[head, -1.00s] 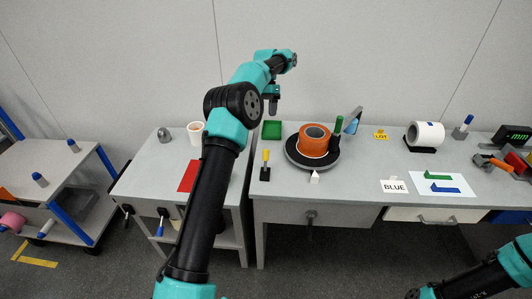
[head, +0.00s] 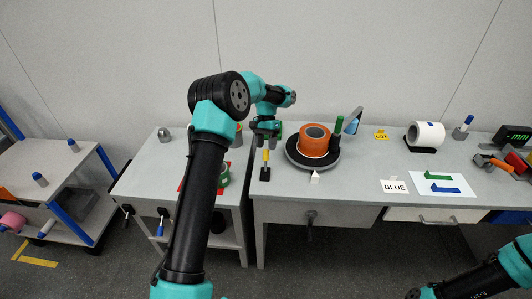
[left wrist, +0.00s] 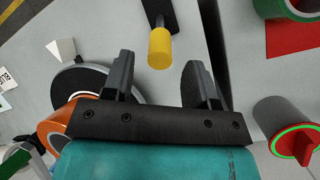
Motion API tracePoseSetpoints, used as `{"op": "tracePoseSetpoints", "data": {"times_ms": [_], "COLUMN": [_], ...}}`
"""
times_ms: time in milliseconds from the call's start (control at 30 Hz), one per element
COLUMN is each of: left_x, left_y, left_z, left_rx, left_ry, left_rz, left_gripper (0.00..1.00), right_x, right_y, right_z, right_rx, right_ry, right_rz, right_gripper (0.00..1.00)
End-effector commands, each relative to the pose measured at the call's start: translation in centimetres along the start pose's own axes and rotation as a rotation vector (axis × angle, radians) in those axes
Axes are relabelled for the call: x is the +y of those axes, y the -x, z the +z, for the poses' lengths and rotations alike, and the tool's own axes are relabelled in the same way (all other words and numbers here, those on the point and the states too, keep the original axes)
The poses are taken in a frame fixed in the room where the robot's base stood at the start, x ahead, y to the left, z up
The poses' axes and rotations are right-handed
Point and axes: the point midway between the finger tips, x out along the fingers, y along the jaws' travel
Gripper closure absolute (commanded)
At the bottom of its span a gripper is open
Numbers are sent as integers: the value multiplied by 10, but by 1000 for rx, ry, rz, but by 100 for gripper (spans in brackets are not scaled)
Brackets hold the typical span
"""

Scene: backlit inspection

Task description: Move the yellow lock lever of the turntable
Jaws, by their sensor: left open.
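The yellow lock lever (head: 266,156) stands upright on a small black base, left of the turntable (head: 297,163). The turntable is a dark round disc carrying an orange roll (head: 314,146). My left gripper (head: 265,134) is open and hangs just above and behind the lever in the head view. In the left wrist view the lever's yellow knob (left wrist: 160,47) shows beyond the gap between my two black fingers (left wrist: 158,78), with nothing between them. The disc (left wrist: 82,85) lies to the left there. Of my right arm only links show at the lower right of the head view; its gripper is out of frame.
A gap separates the left table, with a green roll (head: 223,175). A BLUE card (head: 394,186) lies right.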

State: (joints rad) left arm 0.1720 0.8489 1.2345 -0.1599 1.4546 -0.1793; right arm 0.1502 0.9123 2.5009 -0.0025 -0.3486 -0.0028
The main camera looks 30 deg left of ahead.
Motion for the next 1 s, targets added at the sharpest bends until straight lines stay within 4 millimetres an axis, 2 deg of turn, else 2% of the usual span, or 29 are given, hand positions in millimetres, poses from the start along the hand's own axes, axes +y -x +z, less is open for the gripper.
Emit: {"op": "tracePoseSetpoints", "data": {"times_ms": [100, 233, 633, 1000], "left_x": [0, 0, 0, 0], "left_y": [-18, -31, -37, -36], "left_z": [0, 0, 0, 0], "left_rx": [-2, -1, 1, 1], "left_ry": [0, -1, 0, 0], "left_rz": [1, 0, 0, 0], "left_gripper": [47, 47, 48, 84], "right_x": [0, 0, 0, 0], "right_y": [0, 0, 0, 0], "right_z": [0, 0, 0, 0], "right_rx": [0, 0, 0, 0], "right_ry": [0, 0, 0, 0], "right_rz": [0, 0, 0, 0], "right_gripper": [57, 57, 57, 57]}}
